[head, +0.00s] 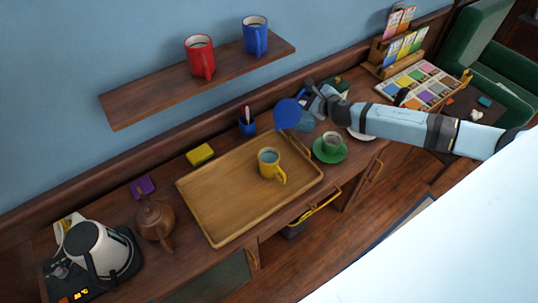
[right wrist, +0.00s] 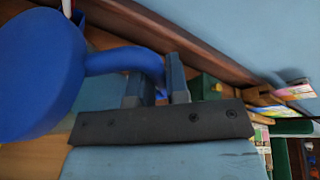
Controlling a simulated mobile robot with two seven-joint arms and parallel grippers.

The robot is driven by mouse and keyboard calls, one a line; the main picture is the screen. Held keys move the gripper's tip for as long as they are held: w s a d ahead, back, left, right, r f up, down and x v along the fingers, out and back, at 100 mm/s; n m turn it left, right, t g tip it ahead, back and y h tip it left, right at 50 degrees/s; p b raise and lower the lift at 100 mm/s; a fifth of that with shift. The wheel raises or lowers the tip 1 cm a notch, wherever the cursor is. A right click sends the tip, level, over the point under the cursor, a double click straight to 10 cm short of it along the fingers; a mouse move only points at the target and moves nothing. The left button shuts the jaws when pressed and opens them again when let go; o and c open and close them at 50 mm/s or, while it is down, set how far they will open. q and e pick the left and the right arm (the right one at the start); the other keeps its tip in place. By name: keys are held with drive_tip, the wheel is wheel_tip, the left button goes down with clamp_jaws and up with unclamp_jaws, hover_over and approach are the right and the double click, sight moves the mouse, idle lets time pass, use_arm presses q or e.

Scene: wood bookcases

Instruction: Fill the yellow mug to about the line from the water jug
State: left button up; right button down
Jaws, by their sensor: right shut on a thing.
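The yellow mug (head: 266,168) stands upright on the wooden tray (head: 215,205), with its handle to the lower right. Pale bluish liquid shows inside it; I cannot make out a line. My right gripper (head: 318,98) is shut on the handle of a blue jug (head: 287,114), held up behind and to the right of the mug, apart from it. The jug looks tipped. In the right wrist view the jug (right wrist: 40,75) shows a plain round blue face, and its curved handle runs between the fingers (right wrist: 157,88). Its opening and contents are hidden. My left gripper is out of view.
A green cup on a saucer (head: 342,155) stands right of the tray. A blue pen holder (head: 246,126) and a yellow box (head: 200,155) are behind it. A brown teapot (head: 153,220) and a kettle (head: 100,250) stand left. A shelf (head: 150,103) holds red and blue mugs.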

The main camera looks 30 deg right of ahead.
drive_tip(key=shift+w+d+r+m, duration=0.2)
drive_tip(key=shift+w+d+m, duration=0.1)
drive_tip(key=shift+d, duration=0.15)
drive_tip(key=shift+w+d+r+m+g+y, duration=0.15)
drive_tip(key=shift+d+r+m+y, duration=0.15)
drive_tip(key=shift+d, duration=0.2)
drive_tip(key=shift+w+d+r+m+g+y, duration=0.1)
drive_tip(key=shift+d+r+m+g+y, duration=0.15)
drive_tip(key=shift+d, duration=0.2)
drive_tip(key=shift+w+d+f+m+y+b, duration=0.6)
drive_tip(key=shift+d+f+m+y, duration=0.65)
drive_tip(key=shift+d+f+m, duration=0.9)
use_arm(q)
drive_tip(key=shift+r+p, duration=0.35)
drive_tip(key=shift+p, duration=0.2)
use_arm(e)
drive_tip(key=shift+g, duration=0.3)
drive_tip(key=r, duration=0.2)
drive_tip(key=a+r, duration=0.1)
drive_tip(key=r, duration=0.1)
drive_tip(key=shift+s+r, duration=0.1)
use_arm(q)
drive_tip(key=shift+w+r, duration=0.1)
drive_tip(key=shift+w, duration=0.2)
